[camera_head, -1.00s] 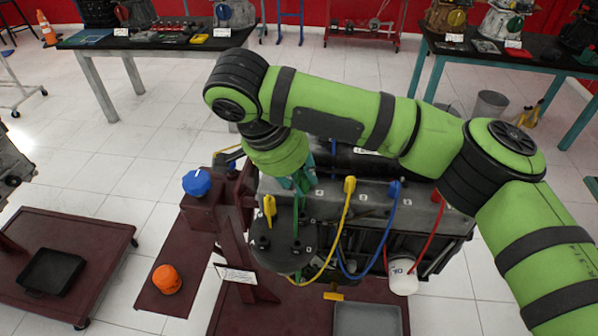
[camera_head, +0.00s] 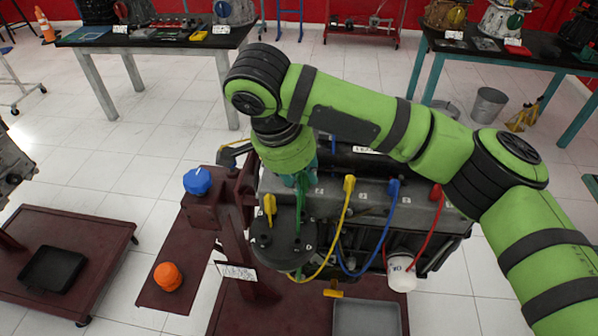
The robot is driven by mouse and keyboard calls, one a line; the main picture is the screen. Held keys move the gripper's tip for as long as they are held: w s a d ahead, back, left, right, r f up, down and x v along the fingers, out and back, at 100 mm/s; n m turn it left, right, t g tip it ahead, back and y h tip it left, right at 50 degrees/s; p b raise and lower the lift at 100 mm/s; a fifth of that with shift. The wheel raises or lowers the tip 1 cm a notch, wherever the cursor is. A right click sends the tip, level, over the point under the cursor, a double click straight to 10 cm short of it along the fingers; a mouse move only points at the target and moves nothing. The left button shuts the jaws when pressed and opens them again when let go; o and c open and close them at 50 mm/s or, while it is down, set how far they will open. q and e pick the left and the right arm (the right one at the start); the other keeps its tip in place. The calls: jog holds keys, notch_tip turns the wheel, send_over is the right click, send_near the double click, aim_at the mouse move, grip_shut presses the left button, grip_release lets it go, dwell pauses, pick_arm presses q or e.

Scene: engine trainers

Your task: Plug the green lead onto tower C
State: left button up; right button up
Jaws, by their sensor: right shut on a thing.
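My right gripper (camera_head: 303,182), partly hidden by its own green wrist, is shut on the green lead (camera_head: 298,212) above the back of the dark round cap (camera_head: 276,247). The green lead runs down from the gripper toward the cap. I cannot tell whether its lower end is seated on a tower or which tower is C. A yellow boot (camera_head: 270,205) stands upright on the cap's left side. The letters on the cap are too small to read surely. My left gripper is not in view.
The yellow lead (camera_head: 345,215), blue lead (camera_head: 388,225) and red lead (camera_head: 431,232) loop along the engine's front (camera_head: 355,202). A blue knob (camera_head: 197,181) tops the stand post at left. A white cup (camera_head: 401,272) hangs at right, and a grey tray (camera_head: 367,318) lies below.

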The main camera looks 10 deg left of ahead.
jog(key=shift+f, duration=0.15)
jog(key=shift+d+f+b, duration=0.1)
jog(key=shift+f+b, duration=1.1)
jog(key=shift+f, duration=1.45)
jog(key=shift+r+p, duration=0.1)
jog(key=shift+p, duration=0.35)
jog(key=shift+f, duration=0.5)
jog(key=shift+f+p, duration=0.45)
jog(key=shift+p, duration=0.15)
